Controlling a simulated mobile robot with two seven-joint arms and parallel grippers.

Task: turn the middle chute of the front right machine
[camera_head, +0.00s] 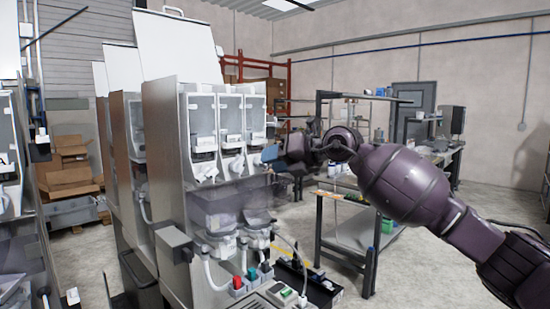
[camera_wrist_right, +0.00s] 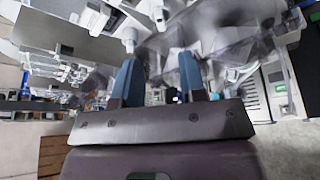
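The front right machine (camera_head: 166,150) is a steel cabinet with three clear hoppers side by side. White chutes hang below the hoppers, and the middle chute (camera_head: 237,165) sits between the other two. My right gripper (camera_head: 268,154) is just right of the chutes in the head view, with blue fingers pointing left toward the machine. In the right wrist view its two fingers (camera_wrist_right: 158,70) stand apart with nothing held between them. White chute pieces (camera_wrist_right: 130,38) show beyond the fingertips there; I cannot tell which is the middle one. My left gripper is not in view.
Below the chutes are a clear guard, hoses and coloured switches (camera_head: 246,280). More machines (camera_head: 122,120) stand behind on the left. A workbench (camera_head: 345,235) stands right of the machine, under my right arm. Open floor lies at lower right.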

